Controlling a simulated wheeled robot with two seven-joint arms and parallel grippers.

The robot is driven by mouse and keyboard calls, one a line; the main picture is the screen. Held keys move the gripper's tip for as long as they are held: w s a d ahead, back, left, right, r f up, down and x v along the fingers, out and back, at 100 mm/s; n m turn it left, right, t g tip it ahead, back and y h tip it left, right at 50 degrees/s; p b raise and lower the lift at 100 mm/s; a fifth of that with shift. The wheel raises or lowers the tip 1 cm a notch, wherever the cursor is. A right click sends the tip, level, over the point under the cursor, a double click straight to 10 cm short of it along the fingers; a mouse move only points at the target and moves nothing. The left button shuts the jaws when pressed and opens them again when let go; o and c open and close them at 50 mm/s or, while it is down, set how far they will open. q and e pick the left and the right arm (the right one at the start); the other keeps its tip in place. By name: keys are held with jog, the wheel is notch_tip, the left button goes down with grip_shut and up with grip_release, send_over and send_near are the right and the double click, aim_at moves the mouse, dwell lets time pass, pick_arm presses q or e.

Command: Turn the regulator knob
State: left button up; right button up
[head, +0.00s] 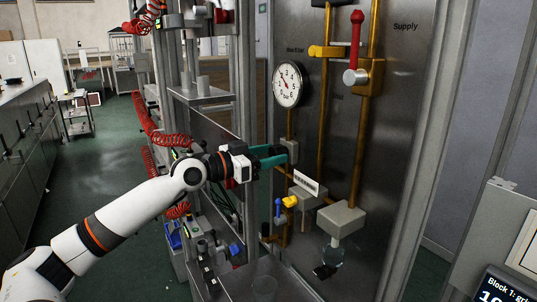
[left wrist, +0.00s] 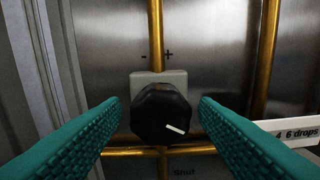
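The regulator knob (left wrist: 161,112) is black and faceted with a white mark pointing to its lower right. It sits on a grey block (left wrist: 144,78) on a brass pipe, with "-" and "+" printed above. In the left wrist view my left gripper (left wrist: 161,106) is open, one green finger on each side of the knob, with a small gap visible at each side. In the head view my left gripper (head: 276,157) reaches to the panel at the grey block (head: 289,149); its fingers hide the knob there. My right gripper is not in view.
A round dial gauge (head: 287,84) is above the gripper on the metal panel (head: 400,90). A red-handled valve (head: 356,35) is at upper right. A yellow handle (head: 290,201) and a white "6 drops" label (head: 306,182) are below right. Red coiled hoses (head: 147,118) hang at left.

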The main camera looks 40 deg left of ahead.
pick_arm(q)
jog(key=c, duration=0.8)
jog(key=m+b, duration=0.2)
jog(key=b, duration=0.1)
jog(key=shift+f+m, duration=0.15)
jog(key=shift+m, duration=0.15)
jog(key=m+b, duration=0.2)
jog(key=shift+m, duration=0.4)
jog(key=m+b, duration=0.1)
jog(key=m, duration=0.1)
jog(key=shift+m+b, duration=0.3)
jog(key=shift+b, duration=0.1)
jog(key=m+b, duration=0.1)
jog(key=m, duration=0.1)
jog(key=shift+m, duration=0.4)
jog(key=m, duration=0.3)
jog(key=shift+d+b, duration=0.1)
jog(key=shift+b, duration=0.3)
jog(key=shift+m, duration=1.4)
